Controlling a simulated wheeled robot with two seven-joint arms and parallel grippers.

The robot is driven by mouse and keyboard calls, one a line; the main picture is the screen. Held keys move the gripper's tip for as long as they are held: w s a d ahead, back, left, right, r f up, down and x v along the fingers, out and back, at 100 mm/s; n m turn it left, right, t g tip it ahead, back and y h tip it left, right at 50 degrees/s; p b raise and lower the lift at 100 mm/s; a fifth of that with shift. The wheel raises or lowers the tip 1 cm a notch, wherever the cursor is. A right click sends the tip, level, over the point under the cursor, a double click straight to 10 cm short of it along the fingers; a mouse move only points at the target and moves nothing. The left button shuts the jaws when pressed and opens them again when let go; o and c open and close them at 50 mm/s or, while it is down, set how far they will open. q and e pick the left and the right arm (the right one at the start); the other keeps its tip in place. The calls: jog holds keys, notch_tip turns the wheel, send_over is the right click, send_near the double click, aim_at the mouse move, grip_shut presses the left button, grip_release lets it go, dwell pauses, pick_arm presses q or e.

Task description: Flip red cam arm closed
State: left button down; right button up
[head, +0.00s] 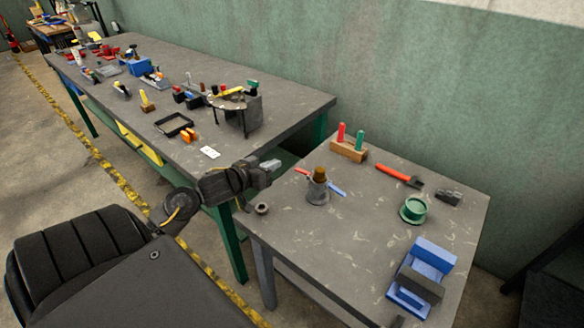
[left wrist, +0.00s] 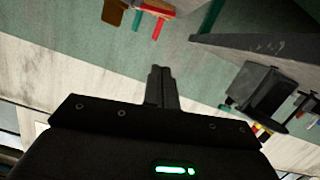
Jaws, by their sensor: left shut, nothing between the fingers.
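A grey cam fitting (head: 317,193) with a brown plug (head: 320,174) in its top stands upright on the near table. Its red cam arm (head: 302,172) sticks out to the left and slightly up. Its blue cam arm (head: 338,190) sticks out to the right and slightly down. My left gripper (head: 270,165) is shut and empty, left of the red arm and apart from it. In the left wrist view its closed fingers (left wrist: 161,88) touch nothing, and the fitting does not show there. My right gripper is not in view.
A wooden block (head: 348,151) with red and green handles stands behind the fitting. A red-handled tool (head: 399,175), a green round part (head: 413,209) and a blue vise (head: 422,272) lie to the right. A small grey ring (head: 261,208) sits near the left edge. A long cluttered table (head: 290,100) is behind.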

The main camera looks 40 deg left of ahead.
pick_arm(q)
jog(key=shift+w+d+f+p, duration=0.1)
jog(key=shift+w+f, duration=0.9)
jog(key=shift+w, duration=0.35)
jog(key=shift+w+d+f+p, duration=0.15)
jog(key=shift+w+f, duration=0.85)
jog(key=shift+w, duration=0.35)
jog(key=shift+w+d+f+p, duration=0.1)
jog(key=shift+w+f, duration=0.9)
jog(key=shift+w, duration=0.35)
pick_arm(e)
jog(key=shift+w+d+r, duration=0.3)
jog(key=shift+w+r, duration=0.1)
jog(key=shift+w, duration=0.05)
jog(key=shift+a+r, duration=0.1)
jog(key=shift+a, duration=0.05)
